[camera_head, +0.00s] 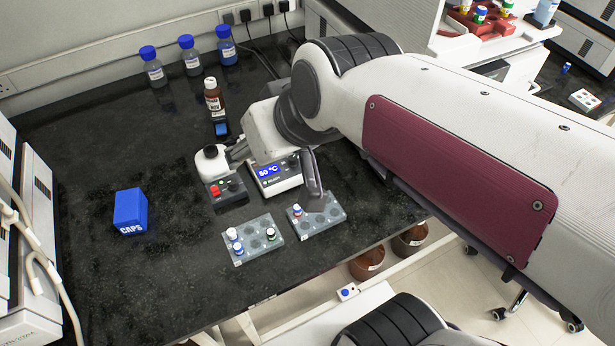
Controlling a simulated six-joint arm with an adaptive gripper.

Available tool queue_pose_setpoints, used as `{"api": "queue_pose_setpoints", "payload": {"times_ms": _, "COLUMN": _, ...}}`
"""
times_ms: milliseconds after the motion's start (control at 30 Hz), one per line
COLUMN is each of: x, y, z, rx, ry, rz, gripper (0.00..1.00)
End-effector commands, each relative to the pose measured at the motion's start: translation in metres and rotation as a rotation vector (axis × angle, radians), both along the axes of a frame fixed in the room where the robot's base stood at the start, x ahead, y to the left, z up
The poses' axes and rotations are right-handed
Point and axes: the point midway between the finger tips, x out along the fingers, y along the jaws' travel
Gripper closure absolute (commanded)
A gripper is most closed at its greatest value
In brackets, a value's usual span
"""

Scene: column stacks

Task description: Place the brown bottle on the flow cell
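The brown bottle (212,105), with a white label and pale cap, stands upright at the back of the black bench. A small blue block (221,129) sits just in front of its base; I cannot tell whether this is the flow cell, and nothing else is clearly identifiable as one. My gripper (312,174) is over the middle of the bench, in front of and to the right of the bottle, apart from it. Only one dark finger shows clearly beside the heater; the rest is hidden by my wrist, so its opening and any held thing cannot be told.
A heater reading 50 °C (275,177) and a small device with a red button (228,191) stand under my wrist. Two vial racks (264,253) (329,222) lie in front. A blue CAPS box (130,211) is left. Three blue-capped bottles (190,62) stand behind. Left bench is mostly clear.

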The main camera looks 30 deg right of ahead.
Motion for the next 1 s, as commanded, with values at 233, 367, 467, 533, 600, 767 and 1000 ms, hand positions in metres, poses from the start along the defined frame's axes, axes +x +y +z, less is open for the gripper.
{"api": "queue_pose_setpoints", "payload": {"times_ms": 233, "x": -0.065, "y": -0.028, "z": -0.021, "rx": -0.073, "ry": 0.083, "rz": -0.038, "gripper": 0.48}}
{"api": "queue_pose_setpoints", "payload": {"times_ms": 367, "x": -0.085, "y": -0.037, "z": -0.028, "rx": -0.098, "ry": 0.114, "rz": -0.055, "gripper": 0.48}}
{"api": "queue_pose_setpoints", "payload": {"times_ms": 467, "x": -0.093, "y": -0.041, "z": -0.032, "rx": -0.108, "ry": 0.127, "rz": -0.063, "gripper": 0.48}}
{"api": "queue_pose_setpoints", "payload": {"times_ms": 533, "x": -0.096, "y": -0.042, "z": -0.033, "rx": -0.111, "ry": 0.131, "rz": -0.065, "gripper": 0.48}}
{"api": "queue_pose_setpoints", "payload": {"times_ms": 600, "x": -0.096, "y": -0.042, "z": -0.033, "rx": -0.112, "ry": 0.132, "rz": -0.066, "gripper": 0.48}}
{"api": "queue_pose_setpoints", "payload": {"times_ms": 767, "x": -0.096, "y": -0.042, "z": -0.033, "rx": -0.111, "ry": 0.132, "rz": -0.065, "gripper": 0.48}}
{"api": "queue_pose_setpoints", "payload": {"times_ms": 1000, "x": -0.095, "y": -0.042, "z": -0.033, "rx": -0.111, "ry": 0.131, "rz": -0.065, "gripper": 0.48}}
